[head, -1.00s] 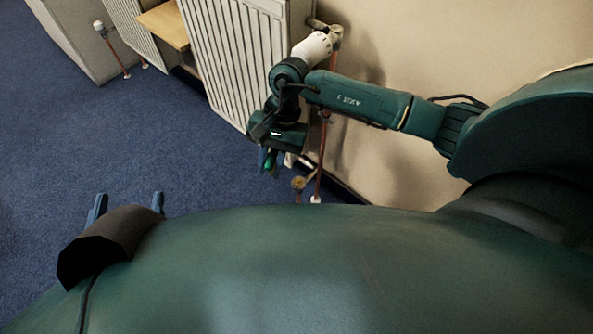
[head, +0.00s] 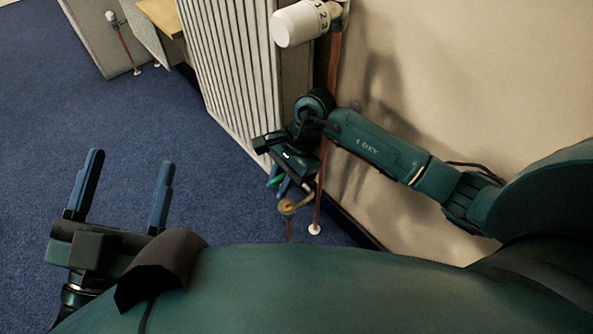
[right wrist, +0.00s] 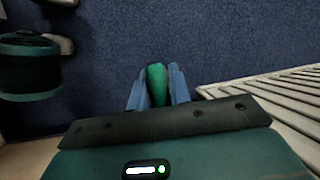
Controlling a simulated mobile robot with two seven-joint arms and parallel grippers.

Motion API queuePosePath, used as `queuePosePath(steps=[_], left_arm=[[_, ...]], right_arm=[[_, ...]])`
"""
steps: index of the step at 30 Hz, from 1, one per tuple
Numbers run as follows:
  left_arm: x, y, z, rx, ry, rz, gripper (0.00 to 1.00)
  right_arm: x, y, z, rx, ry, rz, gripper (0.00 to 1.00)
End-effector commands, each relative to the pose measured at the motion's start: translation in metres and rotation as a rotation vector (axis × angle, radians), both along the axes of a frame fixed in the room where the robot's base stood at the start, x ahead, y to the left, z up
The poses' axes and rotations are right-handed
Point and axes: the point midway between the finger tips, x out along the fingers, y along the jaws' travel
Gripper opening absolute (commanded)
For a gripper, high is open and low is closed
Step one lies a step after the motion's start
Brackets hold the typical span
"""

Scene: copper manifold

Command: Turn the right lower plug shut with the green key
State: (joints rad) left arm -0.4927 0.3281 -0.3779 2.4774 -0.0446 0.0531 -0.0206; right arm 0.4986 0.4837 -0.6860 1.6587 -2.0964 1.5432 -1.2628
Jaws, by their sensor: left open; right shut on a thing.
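My right gripper (head: 281,184) is shut on the green key (head: 274,182), low beside the radiator. In the right wrist view the green key (right wrist: 156,86) sits between the two blue fingers of the right gripper (right wrist: 158,78). A brass fitting (head: 288,207) at the radiator's lower pipe stands just below and right of the gripper; it seems to be the lower plug. I cannot tell whether the key touches it. My left gripper (head: 130,165) is open and empty over the carpet at the left.
The white radiator (head: 240,70) stands against the wall. A white valve head (head: 300,23) sits at its upper right, above a copper pipe (head: 332,75) running down to the floor. A wooden shelf (head: 163,15) is behind. The blue carpet (head: 130,115) is clear at left.

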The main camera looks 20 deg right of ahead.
Motion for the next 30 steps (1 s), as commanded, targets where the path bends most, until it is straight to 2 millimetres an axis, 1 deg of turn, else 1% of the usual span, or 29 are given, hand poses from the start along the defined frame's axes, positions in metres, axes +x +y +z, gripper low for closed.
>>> queuePosePath(steps=[5, 8, 21, 30], left_arm=[[0.000, 0.000, 0.000, 0.001, -0.007, 0.000, 0.69], [0.001, 0.000, 0.002, 0.003, -0.031, 0.000, 0.69], [0.002, 0.003, 0.031, 0.025, -0.272, -0.004, 0.69], [-0.001, 0.004, 0.043, 0.034, -0.357, -0.005, 0.69]], right_arm=[[0.000, 0.001, -0.002, -0.001, 0.002, 0.001, 0.00], [0.000, 0.001, -0.006, 0.000, 0.002, 0.001, 0.00], [0.000, 0.001, -0.042, 0.000, 0.002, 0.001, 0.00], [0.000, 0.001, -0.051, 0.001, 0.002, 0.000, 0.00]])
